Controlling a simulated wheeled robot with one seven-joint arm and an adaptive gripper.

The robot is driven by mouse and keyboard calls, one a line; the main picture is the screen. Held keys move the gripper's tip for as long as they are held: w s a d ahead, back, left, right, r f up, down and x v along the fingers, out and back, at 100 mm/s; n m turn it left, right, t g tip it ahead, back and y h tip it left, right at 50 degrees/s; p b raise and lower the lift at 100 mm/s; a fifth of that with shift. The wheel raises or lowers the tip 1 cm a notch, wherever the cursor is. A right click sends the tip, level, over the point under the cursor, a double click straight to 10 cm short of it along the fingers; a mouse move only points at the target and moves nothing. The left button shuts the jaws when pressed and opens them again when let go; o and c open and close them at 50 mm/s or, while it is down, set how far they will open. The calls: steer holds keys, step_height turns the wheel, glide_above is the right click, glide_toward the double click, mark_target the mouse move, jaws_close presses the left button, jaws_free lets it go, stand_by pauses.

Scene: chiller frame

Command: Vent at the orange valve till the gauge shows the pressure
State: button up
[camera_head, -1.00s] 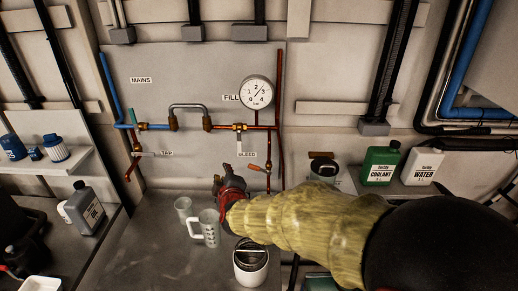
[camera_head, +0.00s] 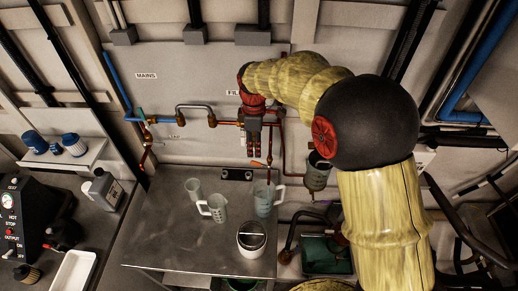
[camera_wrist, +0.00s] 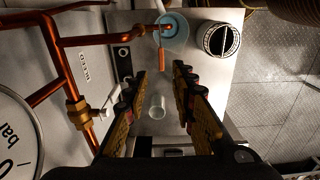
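The orange valve handle (camera_head: 259,163) sits low on the copper pipework, just below my gripper. In the wrist view the orange handle (camera_wrist: 162,60) lies between the lines of the two fingers, seemingly just beyond their tips; contact cannot be told. My gripper (camera_head: 253,153) points down in front of the panel; in the wrist view my gripper (camera_wrist: 160,78) is open and empty. The gauge is hidden behind my arm in the head view. Part of its dial (camera_wrist: 14,138) shows at the wrist view's left edge, marked "bar"; its needle cannot be read.
A bluish jug (camera_head: 266,199) stands under the pipe outlet. A clear cup (camera_head: 193,188), a mug (camera_head: 217,208) and a white canister (camera_head: 251,240) stand on the metal bench (camera_head: 160,232). A brass valve (camera_wrist: 78,112) and copper pipes are close to my left finger in the wrist view.

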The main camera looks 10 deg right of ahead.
mark_target(255, 162)
steer(key=shift+s+f, duration=0.1)
steer(key=shift+f, duration=3.75)
steer(key=c, duration=0.3)
jaws_close()
